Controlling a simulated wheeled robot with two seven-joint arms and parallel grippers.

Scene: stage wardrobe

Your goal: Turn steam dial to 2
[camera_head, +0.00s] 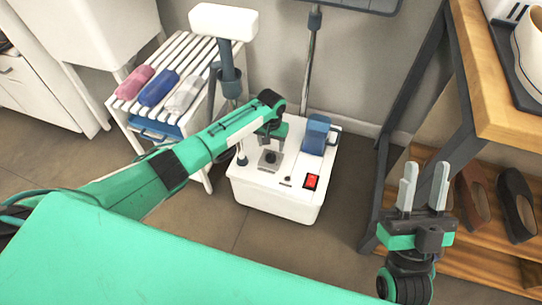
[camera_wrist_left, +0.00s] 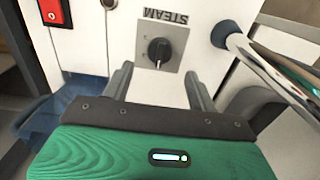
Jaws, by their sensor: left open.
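The steam dial is a black knob on a grey plate on top of the white steamer base; it shows in the left wrist view (camera_wrist_left: 159,50) and the head view (camera_head: 270,158). The word STEAM reads upside down beside it in the wrist view. The dial's scale marks are too small to read. My left gripper (camera_wrist_left: 159,73) is open and empty, pointing down over the base, one finger on either side of the dial's line and apart from the knob. My right gripper (camera_head: 424,183) is open and empty, far to the right of the base.
A red switch (camera_head: 311,181) and a blue tank (camera_head: 317,134) are on the steamer base (camera_head: 275,203). Its pole rises behind. A white slatted rack (camera_head: 190,57) with rolled cloths stands left. A wooden bench (camera_head: 492,90) with shoes below is right, near my right gripper.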

